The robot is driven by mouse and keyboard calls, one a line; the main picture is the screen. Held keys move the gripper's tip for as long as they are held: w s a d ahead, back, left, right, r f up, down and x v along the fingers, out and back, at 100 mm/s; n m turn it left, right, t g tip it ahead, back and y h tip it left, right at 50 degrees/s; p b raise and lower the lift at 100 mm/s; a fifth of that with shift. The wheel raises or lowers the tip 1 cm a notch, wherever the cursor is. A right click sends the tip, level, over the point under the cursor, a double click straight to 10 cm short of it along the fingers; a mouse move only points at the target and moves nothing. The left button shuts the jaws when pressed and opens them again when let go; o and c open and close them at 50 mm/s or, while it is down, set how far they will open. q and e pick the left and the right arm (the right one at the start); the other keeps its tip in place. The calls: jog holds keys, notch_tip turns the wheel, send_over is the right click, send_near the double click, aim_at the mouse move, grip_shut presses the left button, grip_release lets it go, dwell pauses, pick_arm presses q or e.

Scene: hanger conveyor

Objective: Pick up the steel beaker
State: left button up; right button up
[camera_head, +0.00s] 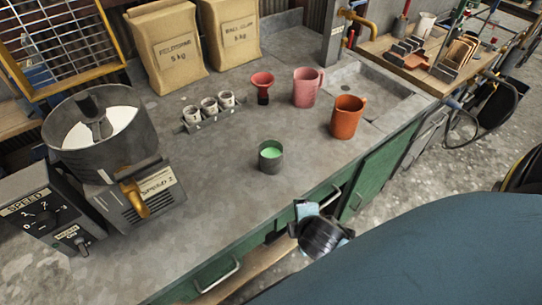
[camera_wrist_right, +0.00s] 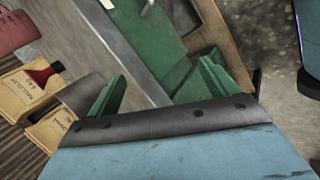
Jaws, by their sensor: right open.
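The steel beaker (camera_head: 270,157) is a small grey cylinder with green contents. It stands upright on the grey worktop near its front edge, in the head view. I cannot make it out with certainty in the right wrist view. My right gripper (camera_head: 320,231) is in front of the bench edge, lower right of the beaker and apart from it. In the right wrist view its two green fingers (camera_wrist_right: 160,88) are spread wide with nothing between them. My left gripper is not in view.
An orange jug (camera_head: 346,118), a pink jug (camera_head: 306,89) and a red funnel (camera_head: 263,86) stand behind the beaker. A rack of white cups (camera_head: 209,110) is at its back left. A mixer (camera_head: 103,135) stands left. Worktop around the beaker is clear. Green drawers (camera_head: 218,273) are below.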

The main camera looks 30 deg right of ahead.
aim_at(268, 153)
jog(key=w+r+n+t, duration=0.2)
jog(key=n, duration=0.3)
jog(key=w+r+n+t, duration=0.2)
jog(key=r+n, duration=0.1)
jog(key=n, duration=0.3)
jog(key=w+r+n+t+h, duration=0.1)
jog(key=w+r+n, duration=0.1)
jog(key=n, duration=0.4)
jog(key=shift+w+d+r+t+p, duration=0.2)
jog(key=shift+w+d+t+p, duration=0.15)
jog(key=shift+w, duration=0.25)
jog(key=shift+w+a+r+n+t, duration=0.1)
jog(key=shift+w+r+n+t, duration=0.15)
jog(key=shift+n, duration=0.45)
jog(key=shift+w+n, duration=0.2)
jog(key=shift+n, duration=0.2)
jog(key=x, duration=0.4)
jog(key=b+x, duration=0.1)
jog(key=x, duration=0.8)
jog(key=shift+w+a+r+b, duration=0.15)
jog(key=shift+a+b, duration=0.15)
jog(key=shift+b, duration=0.05)
jog(key=shift+c, duration=0.2)
jog(key=shift+r, duration=0.1)
jog(key=c, duration=1.2)
